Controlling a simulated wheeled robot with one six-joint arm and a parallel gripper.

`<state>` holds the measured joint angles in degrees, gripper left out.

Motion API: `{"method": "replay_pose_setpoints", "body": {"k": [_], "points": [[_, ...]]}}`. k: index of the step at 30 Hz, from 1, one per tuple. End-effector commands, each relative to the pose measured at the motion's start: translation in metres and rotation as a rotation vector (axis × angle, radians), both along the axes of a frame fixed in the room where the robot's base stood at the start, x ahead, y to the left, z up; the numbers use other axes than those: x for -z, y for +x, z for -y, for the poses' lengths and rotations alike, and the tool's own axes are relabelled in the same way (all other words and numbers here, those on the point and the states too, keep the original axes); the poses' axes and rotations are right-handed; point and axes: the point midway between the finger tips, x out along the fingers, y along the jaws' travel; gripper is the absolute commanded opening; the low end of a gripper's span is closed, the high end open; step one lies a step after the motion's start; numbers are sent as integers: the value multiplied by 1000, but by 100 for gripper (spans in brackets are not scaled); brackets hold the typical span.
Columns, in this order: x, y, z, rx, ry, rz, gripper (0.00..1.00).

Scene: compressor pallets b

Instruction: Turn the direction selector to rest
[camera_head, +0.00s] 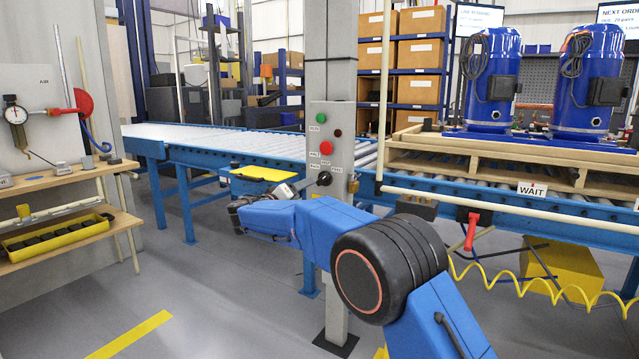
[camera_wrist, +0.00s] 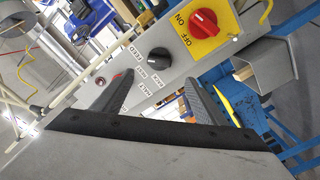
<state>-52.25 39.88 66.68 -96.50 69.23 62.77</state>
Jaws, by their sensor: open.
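The direction selector is a black round knob (camera_head: 324,178) low on the grey control box (camera_head: 345,140) on the post. Small labels BACK, REST and FEED sit just above it. In the wrist view the knob (camera_wrist: 159,60) shows tilted, with the labels beside it on the near side. I cannot tell which label it points at. My gripper (camera_wrist: 158,82) is open and empty, its two dark fingers spread toward the box. The knob appears beyond the fingertips, roughly between them. In the head view my gripper (camera_head: 298,186) is just left of the knob, partly hidden by my arm.
Above the knob are a red button (camera_head: 326,148), a green button (camera_head: 321,118) and a dark red lamp (camera_head: 337,133). A red ON/OFF switch (camera_wrist: 202,20) on a yellow plate is close by. Conveyors flank the post. Compressors (camera_head: 492,80) stand on a pallet right.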

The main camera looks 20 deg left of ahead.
Motion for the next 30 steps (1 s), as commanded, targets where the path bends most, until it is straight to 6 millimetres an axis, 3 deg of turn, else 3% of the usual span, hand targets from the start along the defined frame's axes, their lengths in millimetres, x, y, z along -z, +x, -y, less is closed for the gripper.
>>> {"method": "replay_pose_setpoints", "body": {"k": [18,30], "points": [[1,101,30,2,0,-1,66],[0,118,35,1,0,-1,66]]}}
